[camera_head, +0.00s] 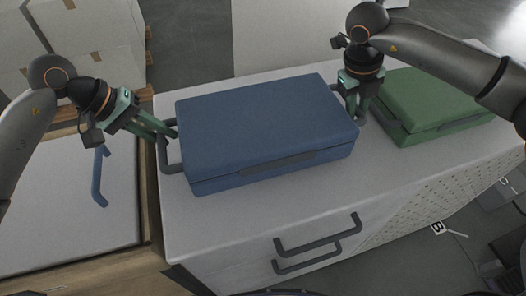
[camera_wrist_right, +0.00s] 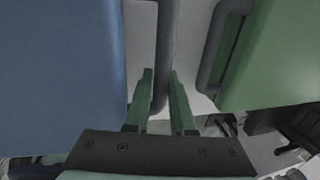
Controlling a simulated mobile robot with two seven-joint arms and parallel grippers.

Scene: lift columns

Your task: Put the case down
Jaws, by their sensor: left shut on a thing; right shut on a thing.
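A blue case (camera_head: 265,125) is at the white cabinet top (camera_head: 230,225) in the head view, level and closed. I cannot tell whether its underside touches the top. It has a grey handle on each side. My left gripper (camera_head: 172,130) is shut on the left handle (camera_head: 163,155). My right gripper (camera_head: 357,112) is shut on the right handle, which runs between the green fingers in the right wrist view (camera_wrist_right: 162,95). The blue case fills the left of that view (camera_wrist_right: 60,70).
A green case (camera_head: 430,105) sits close to the right of my right gripper. Free cabinet top lies in front of the blue case. Cardboard boxes (camera_head: 90,35) stand behind at the left. A lower white surface with a blue handle (camera_head: 98,180) is at the left.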

